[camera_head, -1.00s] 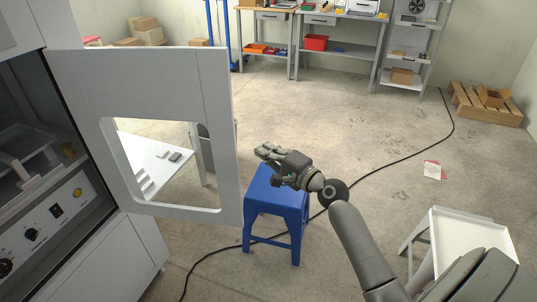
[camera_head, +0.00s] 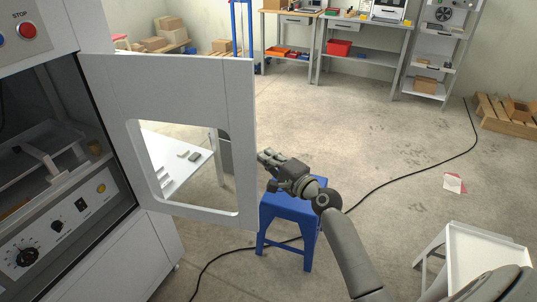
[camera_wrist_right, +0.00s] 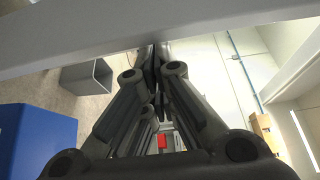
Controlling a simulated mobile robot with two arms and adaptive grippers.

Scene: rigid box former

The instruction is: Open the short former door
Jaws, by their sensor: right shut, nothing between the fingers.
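The former door (camera_head: 185,85) is a light grey panel with a rounded window cut-out. It stands swung wide open from the machine's left-side cabinet (camera_head: 95,235), its free edge towards the middle of the head view. My right gripper (camera_head: 264,157) is shut and empty, just right of the door's free edge in the head view. In the right wrist view the closed fingertips (camera_wrist_right: 161,50) reach a pale bar (camera_wrist_right: 160,28) that crosses the top; I cannot tell whether they touch it. My left gripper is not in view.
A blue stool (camera_head: 292,212) stands below my right gripper. A white side table (camera_head: 470,262) is at the lower right. A black cable (camera_head: 385,187) runs across the floor. Workbenches (camera_head: 360,55) and a shelf (camera_head: 430,50) stand at the back.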

